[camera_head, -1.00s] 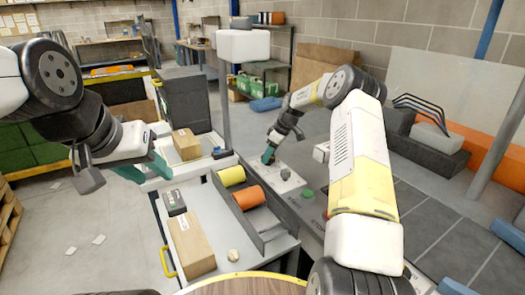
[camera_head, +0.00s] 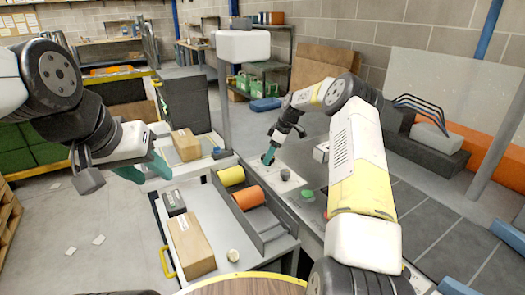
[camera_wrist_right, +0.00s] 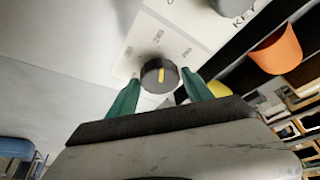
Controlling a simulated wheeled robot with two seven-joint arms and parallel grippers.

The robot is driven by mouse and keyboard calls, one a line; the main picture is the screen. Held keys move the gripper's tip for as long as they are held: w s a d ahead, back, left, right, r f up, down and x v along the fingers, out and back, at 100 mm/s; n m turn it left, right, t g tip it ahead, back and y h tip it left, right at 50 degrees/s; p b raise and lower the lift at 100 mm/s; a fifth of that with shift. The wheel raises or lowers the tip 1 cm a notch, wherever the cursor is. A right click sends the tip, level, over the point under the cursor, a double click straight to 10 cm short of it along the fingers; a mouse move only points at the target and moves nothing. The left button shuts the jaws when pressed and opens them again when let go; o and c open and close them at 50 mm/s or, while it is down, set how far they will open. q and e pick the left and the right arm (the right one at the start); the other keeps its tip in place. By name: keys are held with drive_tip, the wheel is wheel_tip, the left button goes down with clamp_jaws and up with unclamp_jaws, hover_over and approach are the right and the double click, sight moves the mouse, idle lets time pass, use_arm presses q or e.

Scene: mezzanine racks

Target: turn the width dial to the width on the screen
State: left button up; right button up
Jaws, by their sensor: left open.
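The width dial (camera_wrist_right: 161,76) is a round dark grey knob with a yellow mark, on a white panel (camera_wrist_right: 130,62) with small printed labels in the right wrist view. My right gripper (camera_wrist_right: 160,79) has its green fingers on both sides of the dial, with a narrow gap visible. In the head view my right gripper (camera_head: 268,157) points down at the white panel (camera_head: 287,183), and hides the dial. My left gripper (camera_head: 146,171) is open and empty at the left, above the workbench. I cannot make out a width reading on any screen.
A green button (camera_head: 308,195) is right of the panel. A post with a white box (camera_head: 243,45) rises behind.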

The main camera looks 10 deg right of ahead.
drive_tip(key=shift+o, duration=0.9)
drive_tip(key=v, duration=0.7)
drive_tip(key=shift+d+r, duration=0.15)
drive_tip(key=shift+r, duration=0.2)
